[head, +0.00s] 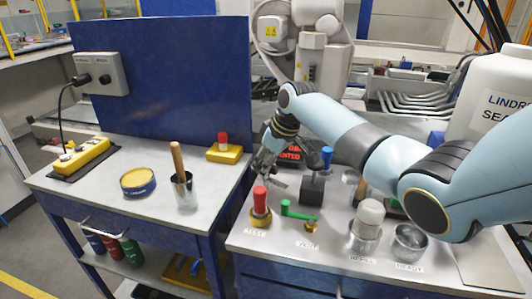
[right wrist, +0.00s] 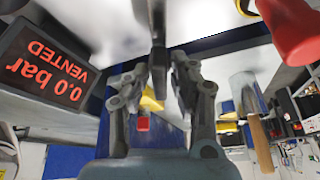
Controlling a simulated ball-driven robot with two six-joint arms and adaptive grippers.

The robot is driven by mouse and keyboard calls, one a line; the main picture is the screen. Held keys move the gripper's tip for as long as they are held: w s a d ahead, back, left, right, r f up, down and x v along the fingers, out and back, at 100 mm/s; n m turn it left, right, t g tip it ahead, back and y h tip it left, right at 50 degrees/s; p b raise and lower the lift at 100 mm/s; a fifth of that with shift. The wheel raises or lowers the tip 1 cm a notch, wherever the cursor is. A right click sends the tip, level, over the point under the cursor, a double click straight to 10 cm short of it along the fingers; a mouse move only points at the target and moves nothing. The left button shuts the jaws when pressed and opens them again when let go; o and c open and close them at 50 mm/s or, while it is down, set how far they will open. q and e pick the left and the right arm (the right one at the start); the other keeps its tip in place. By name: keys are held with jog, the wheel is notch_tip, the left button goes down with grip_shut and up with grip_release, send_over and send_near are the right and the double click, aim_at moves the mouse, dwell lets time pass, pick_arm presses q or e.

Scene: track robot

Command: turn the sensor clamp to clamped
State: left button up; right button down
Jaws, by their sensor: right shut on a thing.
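The sensor clamp (head: 311,189) appears as a dark block on the grey bench, behind the green lever. A dark grey bar, which looks like its handle (right wrist: 158,28), runs between my right fingers in the right wrist view. My right gripper (head: 264,168) is at the left of the block, and its fingers (right wrist: 159,76) are shut on the bar. The jaws partly hide the bar, and I cannot read the clamp's position from its markings. My left gripper is not in view.
A red-topped part (head: 260,201) and a green lever (head: 298,211) stand in front. The display (right wrist: 42,75) reads 0.0 bar, VENTED. A metal cup (head: 410,243) and a white-capped jar (head: 368,223) stand right. The left cart (head: 100,200) holds a tin (head: 138,181).

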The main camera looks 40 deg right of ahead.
jog(key=m+p, duration=0.1)
jog(key=p, duration=0.1)
jog(key=m+h+p, duration=0.1)
jog(key=m+p, duration=0.1)
jog(key=shift+r+m, duration=0.25)
jog(key=shift+m, duration=0.05)
jog(key=m+h+p, duration=0.1)
jog(key=m+p, duration=0.1)
jog(key=m, duration=0.1)
jog(key=shift+f+m+h, duration=0.15)
jog(key=shift+m+h, duration=0.15)
jog(key=shift+m+h+p, duration=0.3)
jog(key=shift+m+p, duration=0.1)
jog(key=shift+m, duration=0.4)
jog(key=shift+f+m+g+h, duration=0.1)
jog(key=shift+m+g+h, duration=0.35)
jog(key=shift+m, duration=0.85)
jog(key=c, duration=1.2)
grip_release()
jog(key=shift+c, duration=0.2)
